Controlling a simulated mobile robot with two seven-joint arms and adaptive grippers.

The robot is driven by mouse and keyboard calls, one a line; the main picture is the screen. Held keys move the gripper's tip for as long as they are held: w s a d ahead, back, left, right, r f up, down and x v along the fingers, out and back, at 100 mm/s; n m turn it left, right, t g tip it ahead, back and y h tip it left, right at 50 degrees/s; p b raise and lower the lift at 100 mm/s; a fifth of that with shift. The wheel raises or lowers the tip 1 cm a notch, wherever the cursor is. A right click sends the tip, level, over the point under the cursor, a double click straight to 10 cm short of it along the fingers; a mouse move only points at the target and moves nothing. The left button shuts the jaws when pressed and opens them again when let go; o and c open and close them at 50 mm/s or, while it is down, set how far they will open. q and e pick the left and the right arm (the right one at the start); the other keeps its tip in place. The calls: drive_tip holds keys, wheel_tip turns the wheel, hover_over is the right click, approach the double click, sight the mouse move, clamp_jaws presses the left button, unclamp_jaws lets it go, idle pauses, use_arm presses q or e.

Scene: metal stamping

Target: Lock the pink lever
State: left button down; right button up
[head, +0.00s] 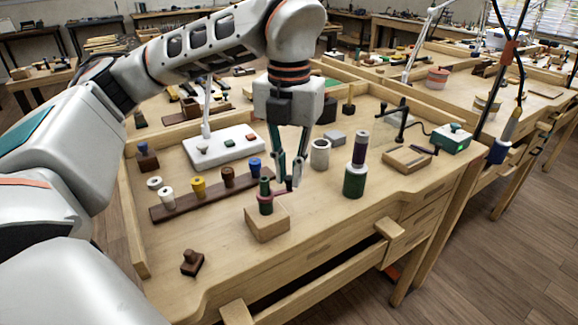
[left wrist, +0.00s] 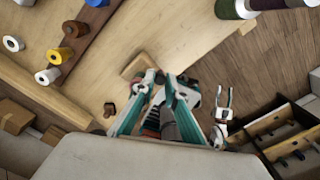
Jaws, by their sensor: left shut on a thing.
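The pink lever (head: 278,192) sits around a dark green post on a wooden block (head: 267,226), near the front of the workbench. Its arm points right and slightly back. My left gripper (head: 290,180) reaches down from above and is shut on the lever's outer end. In the left wrist view the left fingers (left wrist: 157,82) cover the lever, and part of the block (left wrist: 138,66) shows behind them. My right gripper (left wrist: 223,98) shows in the left wrist view with its fingers apart and empty, away from the lever; it is not in the head view.
A dark rack (head: 188,207) with several coloured spools stands left of the block. A green cylinder (head: 354,181) with a purple top stands to the right. A small brown piece (head: 192,262) lies at the front left. Bare bench top surrounds the block's front.

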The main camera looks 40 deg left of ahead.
sight(287, 177)
use_arm(q)
drive_tip(key=shift+w+a+n+p, duration=0.2)
drive_tip(key=shift+a+n+p, duration=0.15)
drive_tip(key=shift+n, duration=0.65)
drive_tip(key=c, duration=2)
unclamp_jaws()
drive_tip(key=shift+c, duration=0.2)
wheel_tip(287, 177, up, 12)
drive_tip(key=shift+s, duration=0.1)
